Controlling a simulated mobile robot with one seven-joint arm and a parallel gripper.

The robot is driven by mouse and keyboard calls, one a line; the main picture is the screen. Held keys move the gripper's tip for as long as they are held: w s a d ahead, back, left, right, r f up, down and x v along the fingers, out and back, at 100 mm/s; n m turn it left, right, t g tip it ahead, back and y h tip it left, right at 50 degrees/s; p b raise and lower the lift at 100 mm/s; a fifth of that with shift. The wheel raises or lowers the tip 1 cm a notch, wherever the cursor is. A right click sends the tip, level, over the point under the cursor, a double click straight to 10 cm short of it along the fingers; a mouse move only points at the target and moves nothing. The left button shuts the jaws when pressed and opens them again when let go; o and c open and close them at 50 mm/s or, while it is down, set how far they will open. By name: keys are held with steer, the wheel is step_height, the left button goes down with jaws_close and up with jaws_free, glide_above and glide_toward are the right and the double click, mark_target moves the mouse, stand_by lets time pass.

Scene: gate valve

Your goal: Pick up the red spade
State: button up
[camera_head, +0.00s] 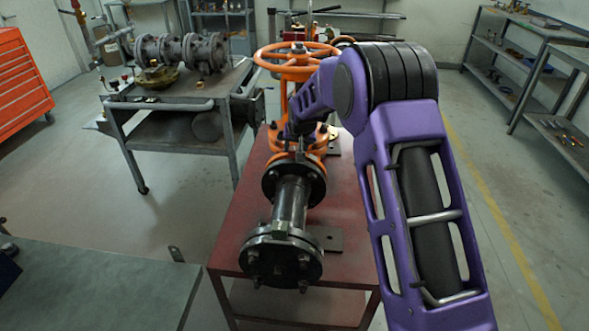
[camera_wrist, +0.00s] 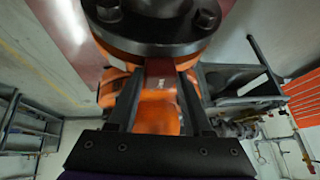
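A dark red tab with small pale marks, which looks like the red spade (camera_wrist: 160,76), stands out beside the dark bolted flange in the wrist view. My gripper (camera_wrist: 160,80) has its two dark fingers apart, one on each side of the tab. The fingers look open, and I cannot tell whether either touches it. The orange valve body (camera_wrist: 158,115) lies behind it. In the head view, the orange valve (camera_head: 308,150) with its handwheel (camera_head: 297,62) stands on a red table (camera_head: 235,225). My arm reaches to the valve there; the spade is not clear.
A black flanged pipe (camera_head: 291,203) joins the valve on the near side. A grey cart (camera_head: 160,105) with pipe parts stands at the left back. A green-grey bench (camera_head: 90,290) is at the front left. Shelves line the right wall; the floor between is clear.

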jaws_close()
stand_by(1.0)
